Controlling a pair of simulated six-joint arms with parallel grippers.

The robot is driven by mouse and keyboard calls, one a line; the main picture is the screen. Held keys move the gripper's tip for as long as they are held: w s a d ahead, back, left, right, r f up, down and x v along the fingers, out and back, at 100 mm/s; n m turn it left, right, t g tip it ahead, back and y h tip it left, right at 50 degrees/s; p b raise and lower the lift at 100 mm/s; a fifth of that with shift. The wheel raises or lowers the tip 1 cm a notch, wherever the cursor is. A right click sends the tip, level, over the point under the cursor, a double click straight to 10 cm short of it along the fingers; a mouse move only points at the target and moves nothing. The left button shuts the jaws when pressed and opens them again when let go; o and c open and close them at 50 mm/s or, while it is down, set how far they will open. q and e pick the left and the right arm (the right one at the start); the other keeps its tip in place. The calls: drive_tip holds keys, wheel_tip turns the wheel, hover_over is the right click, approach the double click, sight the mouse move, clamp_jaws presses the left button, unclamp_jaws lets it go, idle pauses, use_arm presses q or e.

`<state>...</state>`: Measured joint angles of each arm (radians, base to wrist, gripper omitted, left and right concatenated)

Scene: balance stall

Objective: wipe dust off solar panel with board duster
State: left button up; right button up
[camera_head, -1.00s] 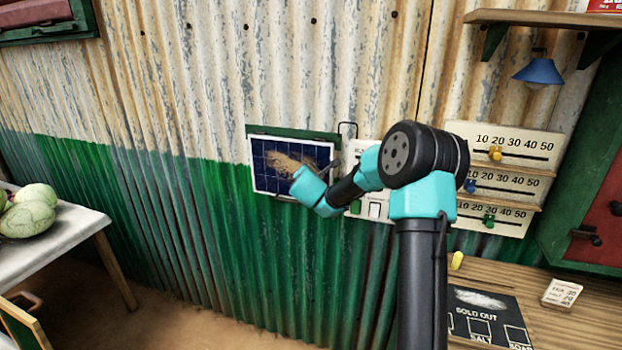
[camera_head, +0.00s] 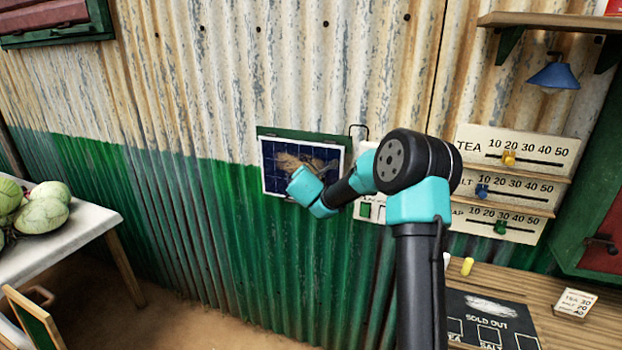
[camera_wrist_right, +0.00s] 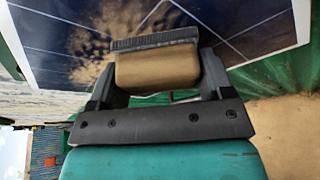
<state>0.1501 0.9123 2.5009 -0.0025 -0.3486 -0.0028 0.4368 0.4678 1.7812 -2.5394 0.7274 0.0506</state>
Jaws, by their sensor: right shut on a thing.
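The solar panel (camera_head: 272,180) hangs on the corrugated wall, dark blue with a pale grid and white rim. Brown dust (camera_head: 296,160) lies on its upper middle; the dust also shows in the right wrist view (camera_wrist_right: 95,38). My right gripper (camera_wrist_right: 155,85) is shut on the board duster (camera_wrist_right: 157,70), a tan wooden block with a grey pad. The pad faces the panel, close to the dusty patch; I cannot tell whether it touches. In the head view my right wrist hides the duster and the panel's lower right. My left gripper is not in view.
Right of the panel are slider boards (camera_head: 515,150) and a blue lamp (camera_head: 555,75). A wooden counter (camera_head: 535,290) with a sold-out board (camera_head: 490,318) lies below. A white table (camera_head: 85,222) with melons (camera_head: 42,215) stands at left.

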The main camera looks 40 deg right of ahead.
sight(282, 170)
drive_tip(key=shift+w+a, duration=0.5)
drive_tip(key=shift+w, duration=0.3)
drive_tip(key=shift+w+a, duration=0.5)
drive_tip(key=shift+w, duration=0.3)
drive_tip(key=shift+w+a+r, duration=0.1)
drive_tip(key=shift+w+a, duration=0.3)
drive_tip(key=shift+w, duration=0.45)
drive_tip(key=shift+w+a, duration=0.4)
drive_tip(key=shift+w, duration=0.45)
drive_tip(key=shift+w, duration=0.1)
drive_tip(key=shift+c, duration=0.3)
drive_tip(key=shift+w+a, duration=0.55)
drive_tip(key=shift+w, duration=0.2)
drive_tip(key=shift+w+a, duration=0.5)
drive_tip(key=shift+w, duration=0.25)
